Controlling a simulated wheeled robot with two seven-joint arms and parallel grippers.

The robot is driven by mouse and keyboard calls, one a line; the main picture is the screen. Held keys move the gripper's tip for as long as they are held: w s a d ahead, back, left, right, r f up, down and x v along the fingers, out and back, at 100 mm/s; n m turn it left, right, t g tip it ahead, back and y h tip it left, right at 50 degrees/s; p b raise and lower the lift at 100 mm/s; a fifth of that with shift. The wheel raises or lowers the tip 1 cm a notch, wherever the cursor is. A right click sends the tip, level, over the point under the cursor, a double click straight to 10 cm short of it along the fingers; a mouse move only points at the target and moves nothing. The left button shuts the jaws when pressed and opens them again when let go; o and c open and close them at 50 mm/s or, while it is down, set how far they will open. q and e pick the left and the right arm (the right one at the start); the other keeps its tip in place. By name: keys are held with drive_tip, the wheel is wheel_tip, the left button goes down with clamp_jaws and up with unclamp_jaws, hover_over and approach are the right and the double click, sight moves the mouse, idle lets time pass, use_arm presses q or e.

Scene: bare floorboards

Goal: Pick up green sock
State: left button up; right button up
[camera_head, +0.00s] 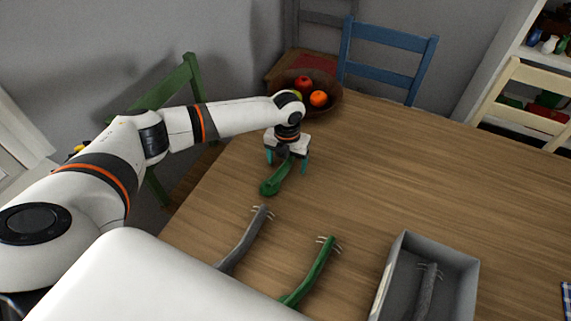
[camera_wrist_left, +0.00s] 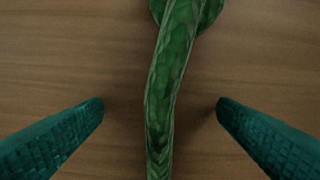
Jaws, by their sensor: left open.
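A green sock (camera_head: 275,182) lies on the wooden table below my left gripper (camera_head: 287,164). The gripper's teal fingers are spread and point down over the sock's far part. In the left wrist view the green sock (camera_wrist_left: 168,85) runs top to bottom between the two fingertips (camera_wrist_left: 160,108), touching neither, with its rounded end at the top. My right gripper does not show.
A fruit bowl (camera_head: 334,103) stands just behind my left gripper. Chairs surround the table (camera_head: 420,170), whose right middle is clear.

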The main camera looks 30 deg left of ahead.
use_arm(q)
drive_tip(key=shift+c, duration=0.2)
drive_tip(key=c, duration=1)
